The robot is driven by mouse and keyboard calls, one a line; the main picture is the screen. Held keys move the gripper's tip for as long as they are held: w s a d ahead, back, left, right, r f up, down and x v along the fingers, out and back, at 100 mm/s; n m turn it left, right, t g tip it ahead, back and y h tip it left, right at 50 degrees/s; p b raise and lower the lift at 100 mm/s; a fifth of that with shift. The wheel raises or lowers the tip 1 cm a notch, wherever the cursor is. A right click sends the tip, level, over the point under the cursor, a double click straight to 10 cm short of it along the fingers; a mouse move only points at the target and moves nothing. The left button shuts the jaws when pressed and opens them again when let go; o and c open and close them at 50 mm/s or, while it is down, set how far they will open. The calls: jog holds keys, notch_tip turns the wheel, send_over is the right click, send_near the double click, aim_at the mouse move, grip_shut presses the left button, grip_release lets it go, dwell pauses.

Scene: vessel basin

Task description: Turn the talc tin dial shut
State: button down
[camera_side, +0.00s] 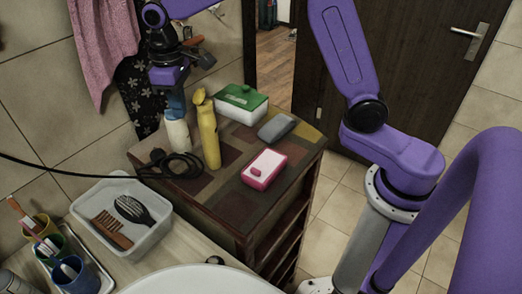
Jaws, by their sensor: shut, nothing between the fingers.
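The talc tin is probably the pale cream cylinder (178,134) at the back left of the patterned cabinet top; no label is readable. My gripper (175,108) points down directly over its top, with its fingers shut and nothing between them. A blue-grey shape lies between the purple gripper body and the cream body; I cannot tell fingers from cap there. The dial and its setting are hidden or too small to make out. The fingertips appear at or just above the tin's top; contact cannot be told. The tin stands upright.
A yellow bottle (209,134) stands close right of the tin. A black cable (172,165) coils in front. A green-lidded box (241,103), a grey block (276,128) and a pink-and-white box (264,168) lie further right. A brush tray (152,236) sits lower left.

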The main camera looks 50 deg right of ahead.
jog(key=shift+w+d, duration=0.15)
jog(key=shift+d, duration=0.2)
dwell(0.3)
notch_tip(320, 180, up, 6)
jog(key=shift+s+d, duration=0.15)
jog(key=shift+s, duration=0.25)
dwell(0.4)
